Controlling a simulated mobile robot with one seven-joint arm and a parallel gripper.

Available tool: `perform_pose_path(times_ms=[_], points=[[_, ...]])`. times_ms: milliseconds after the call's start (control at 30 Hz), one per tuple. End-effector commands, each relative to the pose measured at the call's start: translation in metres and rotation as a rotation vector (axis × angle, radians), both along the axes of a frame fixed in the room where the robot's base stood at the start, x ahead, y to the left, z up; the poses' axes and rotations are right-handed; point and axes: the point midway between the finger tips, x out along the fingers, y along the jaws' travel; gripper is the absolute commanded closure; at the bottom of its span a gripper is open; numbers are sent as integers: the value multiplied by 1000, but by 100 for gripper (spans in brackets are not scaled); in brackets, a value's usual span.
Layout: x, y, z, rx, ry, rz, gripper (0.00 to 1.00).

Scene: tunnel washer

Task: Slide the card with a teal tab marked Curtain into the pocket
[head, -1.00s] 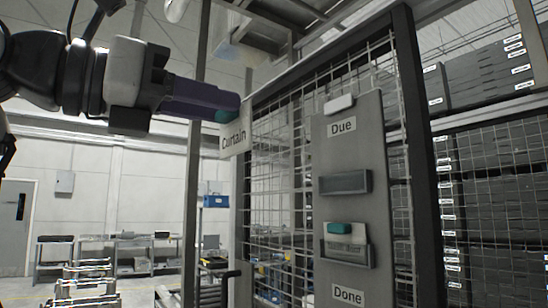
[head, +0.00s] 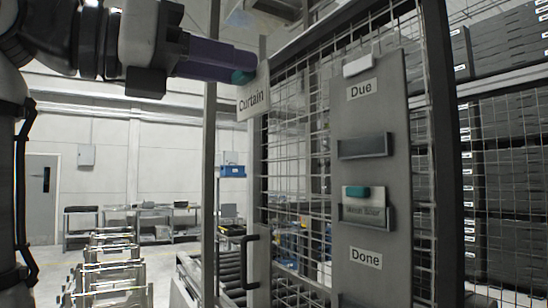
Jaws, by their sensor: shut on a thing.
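The card marked Curtain (head: 253,97) is white, with its teal tab (head: 241,77) between the purple fingers of my gripper (head: 245,70). My gripper is shut on it and holds it in the air at upper left of the grey board (head: 371,220). The card hangs slightly tilted and apart from the board. The board has an empty grey pocket (head: 364,146) under the label Due (head: 361,89). A lower pocket (head: 367,217) holds another card with a teal tab (head: 356,193), above the label Done (head: 366,258).
The board hangs on a wire mesh panel (head: 290,130) with a dark post (head: 440,130) to its right. A door handle (head: 250,262) is below the card. Racks of grey boxes (head: 510,150) stand behind at right. The air between card and board is free.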

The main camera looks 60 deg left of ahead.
Motion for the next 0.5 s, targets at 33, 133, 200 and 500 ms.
perform_pose_path(times_ms=[33, 133, 200, 500], points=[[0, 1, -1, 0, 0, 2, 90], [3, 4, -9, 1, 2, 13, 90], [7, 9, -20, 5, 5, 27, 90], [48, 18, -115, 18, 30, 60, 90]])
